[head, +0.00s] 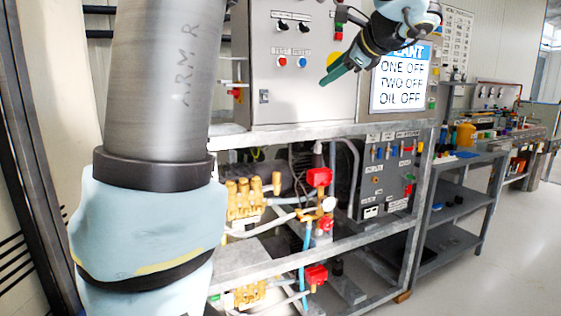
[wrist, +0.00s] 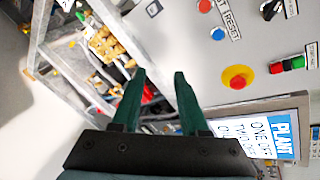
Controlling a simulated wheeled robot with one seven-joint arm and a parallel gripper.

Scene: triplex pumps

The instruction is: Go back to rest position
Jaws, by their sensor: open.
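My gripper (head: 337,74) is in the upper middle of the head view, in front of the grey control panel (head: 300,95). Its green fingers point left and down. In the wrist view the two green fingers (wrist: 160,92) stand apart with nothing between them. The panel in the wrist view carries a red emergency button on a yellow base (wrist: 237,77), and red and blue buttons marked RESET (wrist: 217,34). The gripper is apart from these controls. My arm fills the left of the head view.
Below the panel, a metal frame (head: 300,245) holds brass pumps (head: 245,199) and red valves (head: 319,177). A PLANT sign (head: 402,82) is right of the gripper. A grey shelf (head: 460,205) and workbench stand further right. The floor (head: 500,270) at lower right is clear.

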